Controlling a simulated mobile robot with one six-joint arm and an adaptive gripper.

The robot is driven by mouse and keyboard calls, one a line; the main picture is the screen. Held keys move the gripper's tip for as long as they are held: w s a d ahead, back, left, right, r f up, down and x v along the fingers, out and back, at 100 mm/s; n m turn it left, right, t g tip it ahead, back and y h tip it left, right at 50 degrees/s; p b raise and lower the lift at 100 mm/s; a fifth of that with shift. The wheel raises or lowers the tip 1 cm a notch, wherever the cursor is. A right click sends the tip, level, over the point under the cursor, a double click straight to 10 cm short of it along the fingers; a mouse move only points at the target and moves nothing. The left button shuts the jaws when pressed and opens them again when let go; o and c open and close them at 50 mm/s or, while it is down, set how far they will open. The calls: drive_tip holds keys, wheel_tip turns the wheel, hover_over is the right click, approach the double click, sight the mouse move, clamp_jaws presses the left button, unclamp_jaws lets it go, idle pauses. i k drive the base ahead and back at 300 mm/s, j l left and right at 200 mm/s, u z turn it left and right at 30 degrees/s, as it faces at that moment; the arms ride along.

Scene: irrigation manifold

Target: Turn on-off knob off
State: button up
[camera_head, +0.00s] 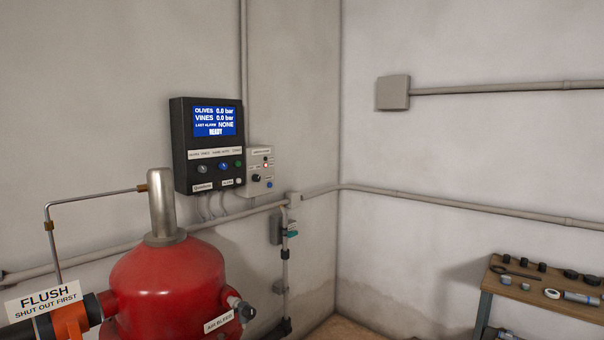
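A small light-grey control box (260,155) is fixed to the left wall, at the right side of a dark controller. It carries a black knob (256,178), a red light (265,165) and a blue button (269,184). Its labels are too small to read. The dark controller (180,150) has a lit blue screen (214,121) reading READY, with knobs (202,169) and small buttons below. I cannot tell which knob is the on-off knob, or its setting. My gripper is not in view.
A red tank (165,280) with a metal top cylinder (163,205) stands in front, below the controller. A FLUSH sign (45,300) is at lower left. Pipes (450,203) run along the walls. A bench (550,290) with small parts stands at right.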

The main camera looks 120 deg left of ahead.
sight(255, 177)
drive_tip(key=u, duration=4.05)
drive_tip(key=i+l, duration=0.5)
drive_tip(key=i, duration=0.2)
drive_tip(key=i+l+u, duration=0.15)
drive_tip(key=i+l, duration=0.3)
drive_tip(key=i, duration=0.25)
